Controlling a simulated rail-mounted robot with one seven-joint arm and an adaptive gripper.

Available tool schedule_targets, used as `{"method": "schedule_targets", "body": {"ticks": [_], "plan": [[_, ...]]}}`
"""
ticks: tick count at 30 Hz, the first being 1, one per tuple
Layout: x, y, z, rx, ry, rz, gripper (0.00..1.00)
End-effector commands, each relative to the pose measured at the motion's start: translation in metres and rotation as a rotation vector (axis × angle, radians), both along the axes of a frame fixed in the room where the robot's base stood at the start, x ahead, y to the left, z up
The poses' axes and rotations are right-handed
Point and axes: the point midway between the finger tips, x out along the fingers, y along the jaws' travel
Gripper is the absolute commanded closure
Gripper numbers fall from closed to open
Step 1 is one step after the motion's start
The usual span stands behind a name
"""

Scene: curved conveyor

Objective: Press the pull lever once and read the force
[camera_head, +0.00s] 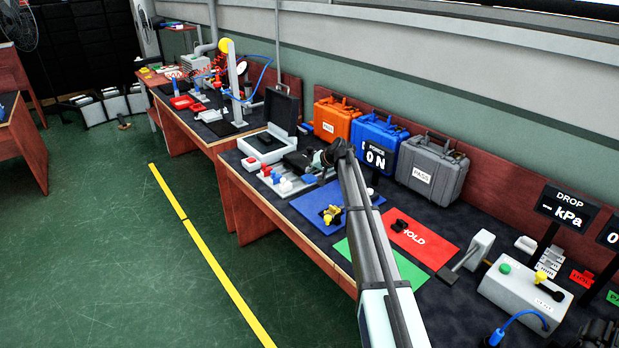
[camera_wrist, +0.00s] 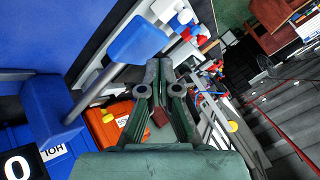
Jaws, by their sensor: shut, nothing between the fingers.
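In the wrist view a lever with a blue paddle (camera_wrist: 138,40) and a grey metal shaft (camera_wrist: 97,92) runs down-left to a blue part. I take it to be the pull lever. My gripper (camera_wrist: 160,66) is shut and empty, its fingertips just right of and below the paddle; I cannot tell if they touch. In the head view my gripper (camera_head: 298,162) is over the table, and the lever is not clearly visible behind my arm. The force display (camera_head: 376,157) appears to read 0 N; in the wrist view its 0 (camera_wrist: 17,167) shows at the lower left corner.
An orange case (camera_head: 337,120), a blue case (camera_head: 377,136) and a grey case (camera_head: 432,167) stand along the back. A white open-lidded box (camera_head: 262,149) is left of my gripper. Blue, red (camera_head: 420,238) and green mats lie in front. The floor in front is clear.

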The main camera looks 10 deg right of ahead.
Motion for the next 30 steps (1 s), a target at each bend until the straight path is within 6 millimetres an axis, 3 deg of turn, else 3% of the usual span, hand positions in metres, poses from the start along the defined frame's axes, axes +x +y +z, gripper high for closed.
{"method": "schedule_targets", "body": {"ticks": [14,30], "plan": [[0.000,0.000,0.006,0.000,-0.001,-0.001,1.00],[0.000,0.000,0.050,0.001,-0.001,0.000,1.00]]}}
